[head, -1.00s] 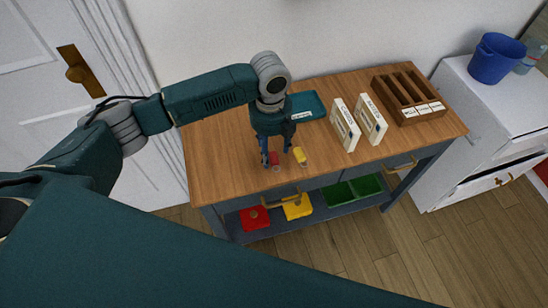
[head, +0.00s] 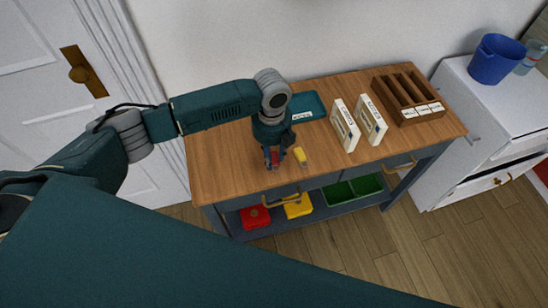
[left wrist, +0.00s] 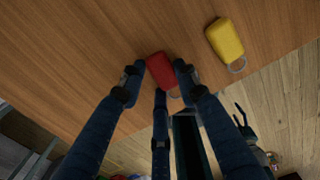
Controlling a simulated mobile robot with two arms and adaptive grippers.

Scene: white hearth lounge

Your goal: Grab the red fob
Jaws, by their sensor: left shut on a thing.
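The red fob (head: 274,155) is at the front of the wooden tabletop, between the fingers of my left gripper (head: 272,158). In the left wrist view the red fob (left wrist: 160,68) lies between the fingertips of my left gripper (left wrist: 160,75), which is shut on it. Part of its ring shows beside a finger. I cannot tell whether the fob is lifted off the wood. A yellow fob (head: 300,155) with a metal ring lies just to the right; it also shows in the left wrist view (left wrist: 226,38). My right gripper is not in view.
The wooden tabletop (head: 225,150) bears a teal tray (head: 306,103), two white boxes (head: 345,125) and a brown slotted holder (head: 410,95). Red, yellow and green containers sit on the shelf below. A white cabinet (head: 495,105) with a blue bucket (head: 495,60) stands at right.

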